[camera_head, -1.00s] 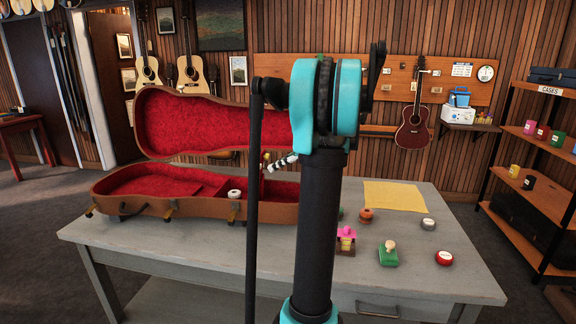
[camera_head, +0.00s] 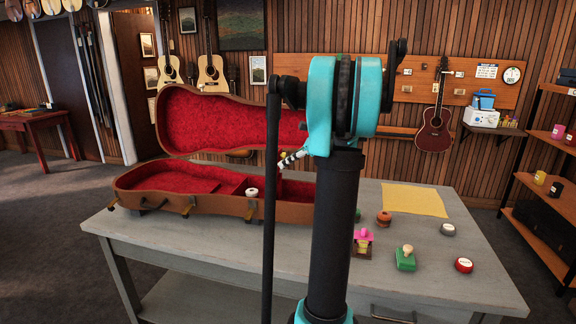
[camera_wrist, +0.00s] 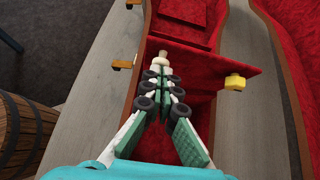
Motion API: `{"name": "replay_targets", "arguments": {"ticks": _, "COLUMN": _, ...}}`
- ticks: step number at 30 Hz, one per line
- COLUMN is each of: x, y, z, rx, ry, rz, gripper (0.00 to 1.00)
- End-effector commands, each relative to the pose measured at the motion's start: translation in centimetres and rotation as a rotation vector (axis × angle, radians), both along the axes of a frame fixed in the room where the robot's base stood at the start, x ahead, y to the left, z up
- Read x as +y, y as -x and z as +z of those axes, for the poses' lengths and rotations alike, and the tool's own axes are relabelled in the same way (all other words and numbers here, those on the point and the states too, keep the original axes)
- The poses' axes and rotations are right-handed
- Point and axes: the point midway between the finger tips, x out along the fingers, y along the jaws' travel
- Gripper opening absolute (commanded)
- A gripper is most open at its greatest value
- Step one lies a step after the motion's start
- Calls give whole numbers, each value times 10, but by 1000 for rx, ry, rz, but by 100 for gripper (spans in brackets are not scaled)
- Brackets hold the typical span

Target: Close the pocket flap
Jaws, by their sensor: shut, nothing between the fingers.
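The pocket flap (camera_wrist: 205,62) is a red panel standing raised beside the open red-lined pocket (camera_wrist: 200,110) of the brown instrument case (camera_head: 220,206). A yellow knob (camera_wrist: 235,83) sits on the flap's edge, and it also shows in the head view (camera_head: 283,155). My gripper (camera_wrist: 165,80) is shut and empty, over the pocket on the knob's left in the wrist view. In the head view my gripper (camera_head: 293,160) is above the case, partly hidden by my arm. I cannot tell whether the fingertips touch the flap.
The case lid (camera_head: 225,125) stands open behind. A white-topped tin (camera_head: 252,191) is at the case's front. On the grey table (camera_head: 230,250), a yellow cloth (camera_head: 413,200), a green stamp (camera_head: 405,257) and several small items lie to the right. A barrel (camera_wrist: 25,125) stands at left.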

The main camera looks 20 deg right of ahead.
Motion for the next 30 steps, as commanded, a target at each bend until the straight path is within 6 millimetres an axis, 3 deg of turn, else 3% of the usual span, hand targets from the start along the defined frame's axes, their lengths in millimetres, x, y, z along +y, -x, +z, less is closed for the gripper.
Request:
{"name": "replay_targets", "arguments": {"ticks": 15, "x": 56, "y": -39, "z": 18, "rx": 246, "ry": 345, "rz": 8, "gripper": 0}}
{"name": "replay_targets", "arguments": {"ticks": 30, "x": 113, "y": -81, "z": 2, "rx": 518, "ry": 718, "rz": 5, "gripper": 0}}
